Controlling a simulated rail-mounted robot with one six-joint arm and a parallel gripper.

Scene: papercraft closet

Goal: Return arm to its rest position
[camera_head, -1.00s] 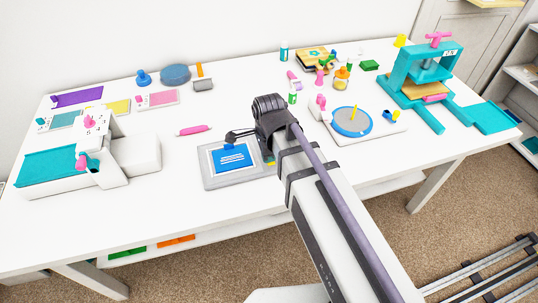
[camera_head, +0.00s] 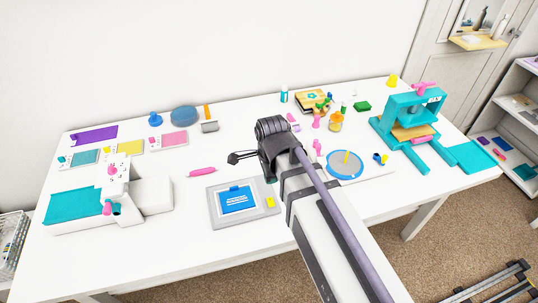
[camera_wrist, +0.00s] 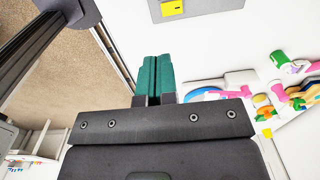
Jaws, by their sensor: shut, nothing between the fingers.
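My arm (camera_head: 335,225) reaches from the bottom right of the head view up over the middle of the white table (camera_head: 180,240). Its dark wrist is bent near the grey tray (camera_head: 215,212) with a blue card (camera_head: 238,200). In the wrist view my gripper (camera_wrist: 156,58) shows as two dark green fingers pressed together, with nothing between them. The fingers hang over the table's white surface, apart from any object. In the head view the fingers are mostly hidden behind the wrist.
A teal press (camera_head: 408,115) stands at the right. A round blue turntable (camera_head: 345,168) is just right of my arm. A white-and-teal machine (camera_head: 75,203) stands at the left. A pink tool (camera_head: 202,171) lies behind the tray. Small bottles and boxes crowd the back right.

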